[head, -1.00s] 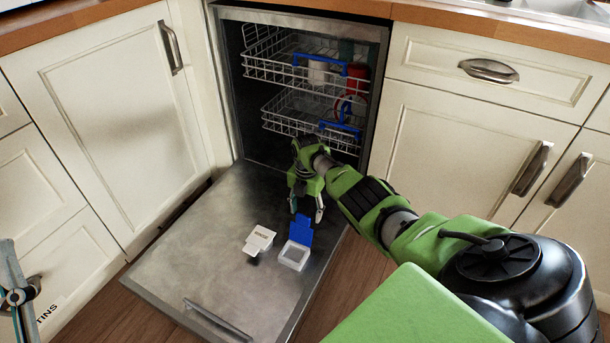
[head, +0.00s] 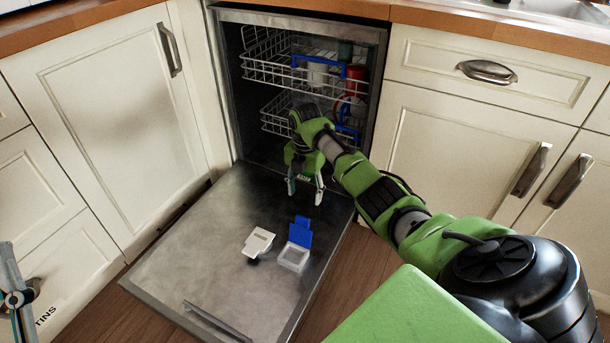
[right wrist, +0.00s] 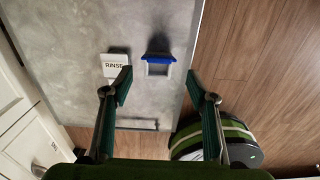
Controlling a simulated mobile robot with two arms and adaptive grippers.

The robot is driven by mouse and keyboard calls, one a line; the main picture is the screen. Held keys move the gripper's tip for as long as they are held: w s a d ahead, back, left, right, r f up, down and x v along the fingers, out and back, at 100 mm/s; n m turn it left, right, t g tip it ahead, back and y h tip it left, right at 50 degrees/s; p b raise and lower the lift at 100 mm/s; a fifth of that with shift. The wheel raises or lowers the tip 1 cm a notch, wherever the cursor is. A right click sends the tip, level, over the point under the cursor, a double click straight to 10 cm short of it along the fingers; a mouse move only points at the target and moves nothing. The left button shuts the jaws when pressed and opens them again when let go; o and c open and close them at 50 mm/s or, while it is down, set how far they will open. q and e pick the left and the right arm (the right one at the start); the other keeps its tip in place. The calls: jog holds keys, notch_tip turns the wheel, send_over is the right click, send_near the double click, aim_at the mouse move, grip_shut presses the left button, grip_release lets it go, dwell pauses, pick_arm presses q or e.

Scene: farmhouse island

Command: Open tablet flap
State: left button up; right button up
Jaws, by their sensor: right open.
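The tablet flap (head: 300,231) is blue and stands raised at the back edge of a white open compartment (head: 293,257) on the lowered dishwasher door (head: 190,240). In the right wrist view the blue flap (right wrist: 158,58) shows edge-on behind the compartment's white rim (right wrist: 158,71). My right gripper (head: 305,200) is open and empty, above the door and behind the flap, apart from it. Its fingers also frame the lower middle of the right wrist view (right wrist: 161,92). My left gripper (head: 16,298) shows only in part at the left edge; its jaw state is unclear.
A white lid marked RINSE (right wrist: 115,65) sits left of the compartment. The dishwasher's upper rack (head: 285,70) and lower rack (head: 280,118) hold dishes behind my right gripper. Cabinets flank the door. The door's front part is clear.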

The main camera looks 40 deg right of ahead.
jog(key=shift+r, duration=1.3)
